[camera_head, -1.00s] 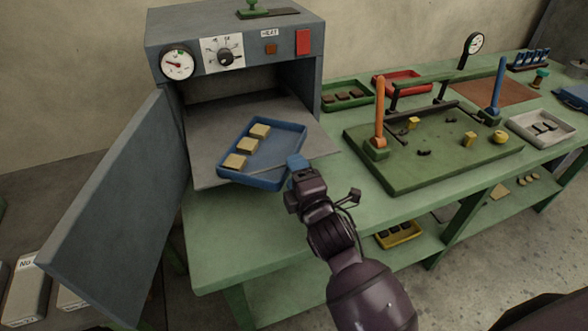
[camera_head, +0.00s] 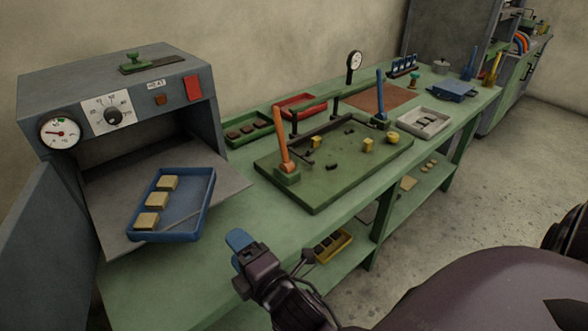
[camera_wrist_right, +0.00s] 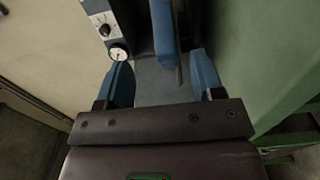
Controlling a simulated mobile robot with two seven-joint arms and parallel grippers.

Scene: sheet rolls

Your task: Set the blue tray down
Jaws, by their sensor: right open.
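The blue tray (camera_head: 188,222) rests on the grey plate (camera_head: 225,183) at the mouth of the open heater cabinet. It holds three tan blocks (camera_head: 158,200) in a row and a thin grey rod. My right gripper (camera_head: 240,240) has blue fingertips and is to the right of the tray, over the front of the green bench, apart from the tray. In the right wrist view, the tray (camera_wrist_right: 163,30) shows as a blue strip beyond the two spread, empty fingers (camera_wrist_right: 163,80). My left gripper is out of view.
The heater's door (camera_head: 40,250) stands open at the left. A green press board (camera_head: 320,195) with an orange and a blue lever stands on the bench to the right. Green (camera_head: 248,128), red and white trays lie around it. A yellow tray (camera_head: 330,247) is on the lower shelf.

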